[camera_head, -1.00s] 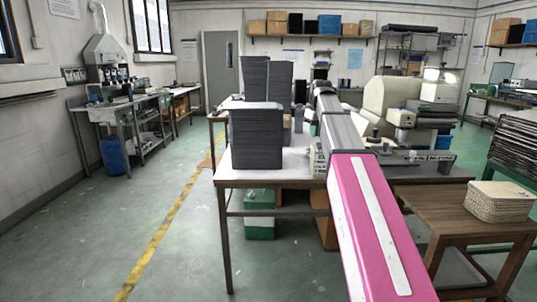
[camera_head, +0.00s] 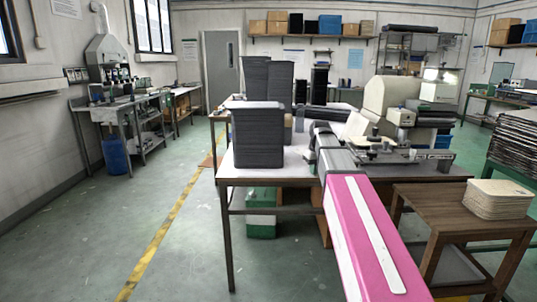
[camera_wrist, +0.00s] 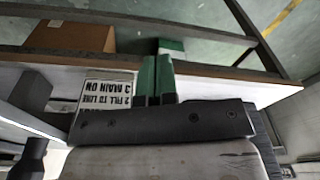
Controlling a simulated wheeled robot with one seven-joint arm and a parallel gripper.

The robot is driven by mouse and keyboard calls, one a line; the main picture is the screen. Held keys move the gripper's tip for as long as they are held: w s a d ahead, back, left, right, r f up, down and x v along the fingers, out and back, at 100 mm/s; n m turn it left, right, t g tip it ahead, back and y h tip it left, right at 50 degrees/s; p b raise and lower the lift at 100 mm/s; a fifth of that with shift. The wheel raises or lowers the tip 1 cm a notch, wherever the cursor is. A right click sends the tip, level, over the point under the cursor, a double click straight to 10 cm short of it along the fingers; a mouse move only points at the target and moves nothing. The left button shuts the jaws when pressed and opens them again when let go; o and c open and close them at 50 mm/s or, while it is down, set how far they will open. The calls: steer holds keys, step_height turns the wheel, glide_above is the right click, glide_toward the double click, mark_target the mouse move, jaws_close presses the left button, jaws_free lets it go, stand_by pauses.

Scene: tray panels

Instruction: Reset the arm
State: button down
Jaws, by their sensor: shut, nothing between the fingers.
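My arm reaches out from the lower right of the head view. Its pink link runs up to a grey joint over the front right of the white-topped table (camera_head: 272,172). Past that joint the arm bends and is foreshortened, and my gripper cannot be made out there. In the wrist view my gripper (camera_wrist: 156,88) shows beyond a dark bolted bar. Its fingers are together and hold nothing. A table edge and floor lie behind it, and a white printed sign (camera_wrist: 107,95) is at its left.
Black tray stacks (camera_head: 257,138) stand on the table left of my arm. A cream machine (camera_head: 386,105) is behind right. A wooden side table (camera_head: 455,215) with a beige stack (camera_head: 497,200) is close at right. A green box (camera_head: 261,215) sits under the table. Floor at left is clear.

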steer(key=s+f+m, duration=0.2)
steer(key=s+f, duration=0.9)
steer(key=f, duration=0.4)
steer(key=s+f+m+g, duration=0.1)
steer(key=s+f+m, duration=0.1)
steer(key=s+f, duration=0.9)
step_height(320, 180, down, 4)
steer(key=shift+s+r+h, duration=0.1)
steer(key=shift+s+h, duration=0.05)
steer(key=shift+h, duration=0.15)
